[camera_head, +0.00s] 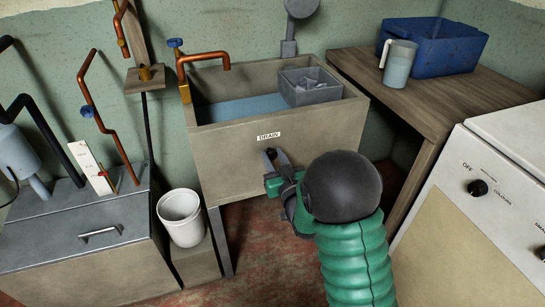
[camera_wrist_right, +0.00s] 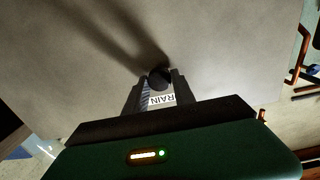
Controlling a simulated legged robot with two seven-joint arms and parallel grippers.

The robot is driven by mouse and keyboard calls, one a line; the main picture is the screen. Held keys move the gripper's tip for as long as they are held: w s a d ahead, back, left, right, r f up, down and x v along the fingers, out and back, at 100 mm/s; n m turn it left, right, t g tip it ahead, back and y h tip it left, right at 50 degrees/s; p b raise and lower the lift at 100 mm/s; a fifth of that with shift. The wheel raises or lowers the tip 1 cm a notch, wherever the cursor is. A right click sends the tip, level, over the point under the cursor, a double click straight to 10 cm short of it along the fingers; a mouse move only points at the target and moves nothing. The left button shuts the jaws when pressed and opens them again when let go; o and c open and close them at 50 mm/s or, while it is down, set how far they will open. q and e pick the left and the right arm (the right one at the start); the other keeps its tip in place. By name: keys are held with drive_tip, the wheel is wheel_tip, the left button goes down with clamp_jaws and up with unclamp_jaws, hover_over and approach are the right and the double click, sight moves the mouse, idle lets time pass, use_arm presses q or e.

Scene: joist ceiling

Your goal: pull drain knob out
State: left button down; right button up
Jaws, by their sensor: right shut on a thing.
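The drain knob (camera_wrist_right: 159,77) is a dark round knob on the front of the sink, under the DRAIN label (camera_head: 269,135). In the right wrist view it sits between the fingers of my right gripper (camera_wrist_right: 157,90), which is shut on it. In the head view my right gripper (camera_head: 273,163) reaches the sink front just below the label, and the knob is largely hidden by the fingers. The grey-brown sink (camera_head: 226,165) holds blue water (camera_head: 240,108). My left gripper is not in view.
A grey basket (camera_head: 311,93) sits in the sink's right end. A wooden counter (camera_head: 440,105) at right bears a blue tub (camera_head: 440,50) and a jug (camera_head: 398,65). A white washing machine (camera_head: 500,180) stands front right. A white bucket (camera_head: 182,220) stands left of the sink.

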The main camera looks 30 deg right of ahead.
drive_tip(key=shift+f, duration=0.1)
clamp_jaws()
drive_tip(key=shift+f, duration=0.1)
idle(0.8)
